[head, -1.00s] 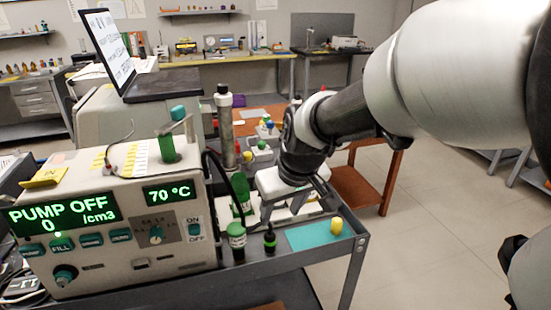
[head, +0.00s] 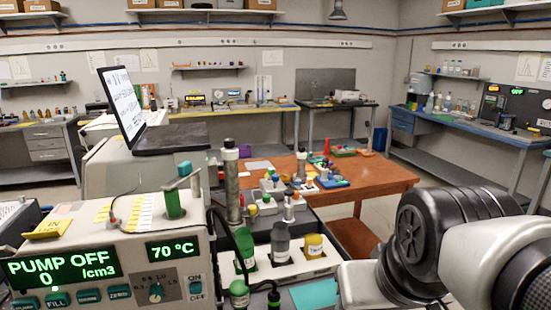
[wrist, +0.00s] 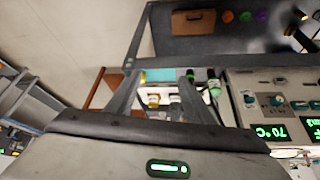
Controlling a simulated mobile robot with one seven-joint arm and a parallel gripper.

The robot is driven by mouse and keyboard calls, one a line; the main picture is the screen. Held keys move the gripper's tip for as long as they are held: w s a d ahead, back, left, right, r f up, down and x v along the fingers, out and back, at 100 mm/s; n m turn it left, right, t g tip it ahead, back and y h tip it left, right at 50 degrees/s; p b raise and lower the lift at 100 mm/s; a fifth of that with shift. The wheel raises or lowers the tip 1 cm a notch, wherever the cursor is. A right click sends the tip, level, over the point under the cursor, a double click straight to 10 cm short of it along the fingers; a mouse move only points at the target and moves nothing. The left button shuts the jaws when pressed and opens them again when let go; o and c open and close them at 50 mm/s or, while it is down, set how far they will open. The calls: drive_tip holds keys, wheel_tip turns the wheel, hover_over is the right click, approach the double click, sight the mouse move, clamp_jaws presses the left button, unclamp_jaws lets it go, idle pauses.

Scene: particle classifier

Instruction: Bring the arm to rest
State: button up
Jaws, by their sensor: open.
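My arm (head: 440,250) is bent low at the right of the head view. The white body of my gripper (head: 365,286) shows at the bottom edge, beside the instrument cart, and its fingers are hidden there. In the wrist view my gripper (wrist: 160,80) has its two dark fingers spread apart with nothing held between them. Beyond the fingers are a teal mat (wrist: 160,75) and small bottles on the cart. The gripper is apart from them.
The pump unit (head: 110,262) reads PUMP OFF and 70 °C at the left. A white rack (head: 290,262) holds green, grey and yellow-topped bottles close to my gripper. An orange-brown table (head: 375,178) stands behind. Open floor (wrist: 60,40) shows in the wrist view.

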wheel_tip(320, 180, up, 18)
drive_tip(key=s+p, duration=0.1)
drive_tip(key=p, duration=1.6)
drive_tip(key=shift+d+f+p, duration=0.15)
drive_tip(key=shift+d+p, duration=0.1)
drive_tip(key=shift+p, duration=0.15)
drive_tip(key=shift+a, duration=0.1)
